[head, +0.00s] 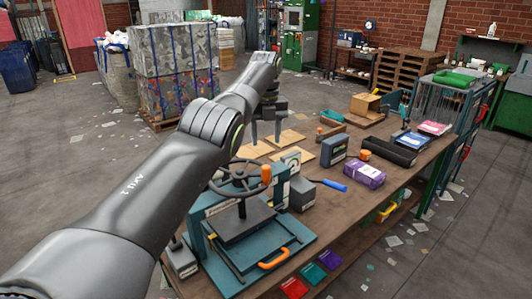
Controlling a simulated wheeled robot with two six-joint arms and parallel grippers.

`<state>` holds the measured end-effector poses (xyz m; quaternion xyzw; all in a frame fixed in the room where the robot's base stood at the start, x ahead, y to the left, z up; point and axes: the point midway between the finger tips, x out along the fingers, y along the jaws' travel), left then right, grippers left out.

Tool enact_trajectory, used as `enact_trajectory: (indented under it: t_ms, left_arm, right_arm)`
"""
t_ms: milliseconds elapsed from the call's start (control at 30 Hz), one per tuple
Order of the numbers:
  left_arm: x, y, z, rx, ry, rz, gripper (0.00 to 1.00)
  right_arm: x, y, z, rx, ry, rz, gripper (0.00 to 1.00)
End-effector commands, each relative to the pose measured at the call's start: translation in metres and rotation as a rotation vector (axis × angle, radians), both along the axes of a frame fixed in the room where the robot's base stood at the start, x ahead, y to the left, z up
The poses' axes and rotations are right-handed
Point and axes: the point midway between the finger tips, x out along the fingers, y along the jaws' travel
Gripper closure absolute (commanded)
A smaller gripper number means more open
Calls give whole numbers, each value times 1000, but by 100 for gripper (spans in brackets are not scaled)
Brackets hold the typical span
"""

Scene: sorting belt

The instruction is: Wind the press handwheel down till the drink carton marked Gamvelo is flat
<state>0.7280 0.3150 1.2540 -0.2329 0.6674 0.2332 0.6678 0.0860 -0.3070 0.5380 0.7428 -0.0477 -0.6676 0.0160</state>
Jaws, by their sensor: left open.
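The press (300,247) stands at the near end of the workbench, with a teal frame and base. Its dark spoked handwheel (224,187) lies flat on top, with an orange knob (266,173) on its right side. A dark pressing plate (240,220) sits below the wheel. I cannot make out a carton under the plate, and no Gamvelo marking is legible. My left gripper (266,134) is open and empty, its fingers pointing down over the bench beyond the handwheel, apart from it. My left arm covers part of the press's left side. My right gripper is out of view.
An orange handle (273,258) sticks out at the press's front. Cardboard sheets (291,137) lie near my left gripper. A purple pack (363,174), a blue-grey box (334,151), a blue-handled tool (332,185) and a black tray (389,151) lie to the right on the bench (408,176).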

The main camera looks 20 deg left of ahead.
Motion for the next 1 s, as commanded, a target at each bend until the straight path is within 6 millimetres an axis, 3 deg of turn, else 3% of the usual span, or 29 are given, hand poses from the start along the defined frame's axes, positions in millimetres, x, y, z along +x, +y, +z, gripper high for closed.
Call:
enact_trajectory:
  t_ms: [33,133,400,1000]
  left_arm:
    - [0,0,15,-1,3,0,51]
    - [0,0,29,-1,3,0,51]
    - [0,0,49,0,4,0,51]
    - [0,2,52,-1,3,21,51]
  right_arm:
    - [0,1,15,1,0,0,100]
    - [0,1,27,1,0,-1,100]
    - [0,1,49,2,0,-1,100]
    - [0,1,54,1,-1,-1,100]
